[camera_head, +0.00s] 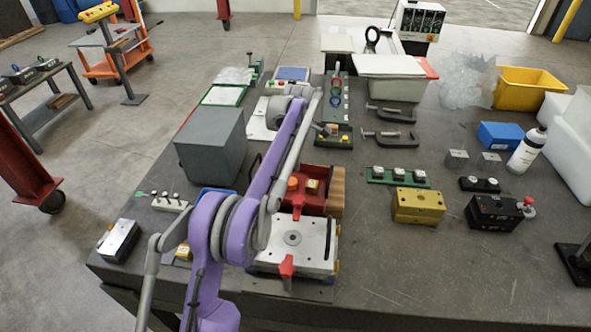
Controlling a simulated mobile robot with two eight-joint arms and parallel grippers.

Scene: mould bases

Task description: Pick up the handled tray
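A red tray (316,205) with raised sides stands near the front middle of the bench, just behind a light metal mould plate. A dark red handle-like bar shows at its left, and an orange knob and a small yellow block show inside it. My purple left arm crosses in front of it and hides its left part. I cannot see my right gripper.
A grey box (211,147) stands left of my arm. The mould plate (295,246) has a red clamp at its front. A yellow block (418,205) and a black block (494,211) stand to the right. C-clamps (390,137) lie behind.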

